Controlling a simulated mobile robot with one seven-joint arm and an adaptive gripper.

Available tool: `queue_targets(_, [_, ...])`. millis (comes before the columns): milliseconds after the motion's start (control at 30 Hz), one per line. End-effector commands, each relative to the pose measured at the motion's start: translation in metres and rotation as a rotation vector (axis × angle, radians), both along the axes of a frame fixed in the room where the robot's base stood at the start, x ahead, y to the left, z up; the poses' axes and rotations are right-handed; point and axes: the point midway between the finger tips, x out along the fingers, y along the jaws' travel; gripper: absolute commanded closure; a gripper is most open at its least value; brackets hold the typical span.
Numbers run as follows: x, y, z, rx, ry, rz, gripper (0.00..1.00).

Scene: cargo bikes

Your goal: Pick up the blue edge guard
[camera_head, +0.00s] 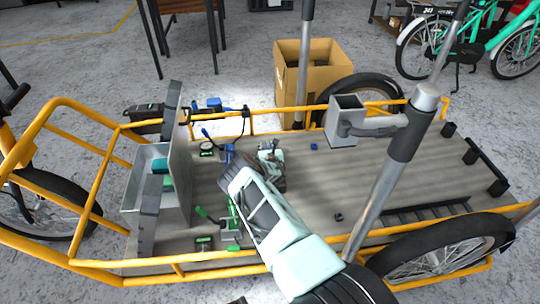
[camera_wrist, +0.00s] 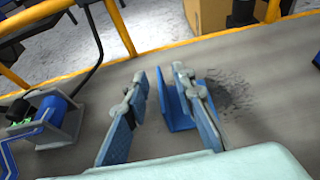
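The blue edge guard (camera_wrist: 171,106) is an angled blue piece standing on the grey cargo deck in the wrist view. It lies between the fingers, close beside the right finger, which hides part of it. A gap shows between it and the left finger. My gripper (camera_wrist: 159,76) is open, with blue-padded fingers spread around the piece; I cannot tell whether the right finger touches it. In the head view my gripper (camera_head: 249,158) is low over the middle of the deck, and the guard is hard to tell apart from the fingers.
A small blue block (camera_head: 314,146) sits on the deck to the right. A cardboard box (camera_head: 318,68) stands behind.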

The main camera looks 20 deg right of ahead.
Motion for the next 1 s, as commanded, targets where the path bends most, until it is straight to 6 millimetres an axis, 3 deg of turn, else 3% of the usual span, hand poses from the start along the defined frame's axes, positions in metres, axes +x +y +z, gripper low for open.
queue_targets(400, [0.0108, -0.002, -0.004, -0.001, 0.0, 0.001, 0.76])
queue_targets(633, [0.0108, -0.0019, -0.004, -0.001, 0.0, 0.001, 0.99])
queue_targets(1000, [0.0109, -0.0019, -0.0032, -0.001, 0.0, 0.001, 1.0])
